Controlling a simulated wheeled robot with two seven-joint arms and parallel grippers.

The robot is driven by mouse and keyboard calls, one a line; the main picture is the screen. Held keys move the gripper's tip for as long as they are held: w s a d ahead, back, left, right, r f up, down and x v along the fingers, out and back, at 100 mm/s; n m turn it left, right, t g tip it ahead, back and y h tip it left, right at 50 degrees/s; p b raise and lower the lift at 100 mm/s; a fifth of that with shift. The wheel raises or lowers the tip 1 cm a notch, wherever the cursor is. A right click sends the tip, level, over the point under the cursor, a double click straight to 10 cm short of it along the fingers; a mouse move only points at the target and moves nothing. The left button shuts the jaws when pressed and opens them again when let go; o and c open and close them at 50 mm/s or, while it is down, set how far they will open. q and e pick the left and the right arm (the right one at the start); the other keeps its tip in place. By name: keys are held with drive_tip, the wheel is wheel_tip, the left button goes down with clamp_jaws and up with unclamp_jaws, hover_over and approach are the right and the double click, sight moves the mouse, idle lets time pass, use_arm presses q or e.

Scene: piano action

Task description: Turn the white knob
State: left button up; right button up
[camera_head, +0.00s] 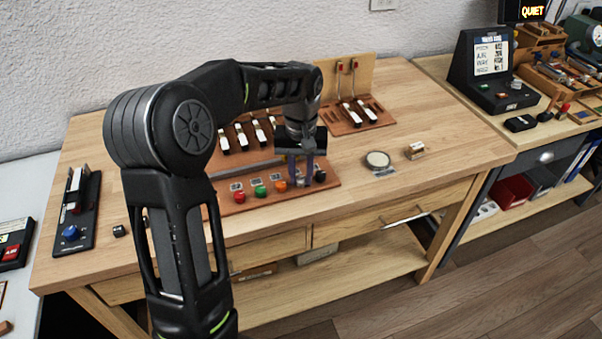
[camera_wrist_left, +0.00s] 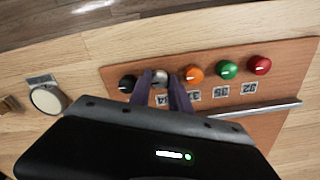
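The white knob (camera_wrist_left: 160,77) looks pale grey in the left wrist view. It sits in a row on a reddish-brown wooden board, between a black knob (camera_wrist_left: 127,83) and an orange knob (camera_wrist_left: 193,73). My left gripper (camera_head: 300,178) reaches down over the row from above. Its two purple-grey fingers stand on either side of the white knob, with no clear gap, and look shut on it. In the head view the fingers mostly hide this knob. The knob's pointer cannot be made out. My right gripper is in neither view.
A green knob (camera_head: 260,191) and a red knob (camera_head: 239,197) continue the row to the left. A metal rail (camera_wrist_left: 256,109) runs behind it. A round pale disc (camera_head: 377,160) and a small wooden block (camera_head: 414,151) lie to the right. The table front right is clear.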

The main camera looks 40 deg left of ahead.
use_arm(q)
clamp_jaws()
drive_tip(key=shift+m, duration=0.4)
drive_tip(key=m+p, duration=0.1)
drive_tip(key=m, duration=0.3)
drive_tip(key=shift+r, duration=0.1)
drive_tip(key=m, duration=0.4)
drive_tip(key=shift+p, duration=0.4)
drive_tip(key=shift+m+p, duration=0.3)
drive_tip(key=shift+m, duration=1.6)
drive_tip(key=shift+o, duration=2)
unclamp_jaws()
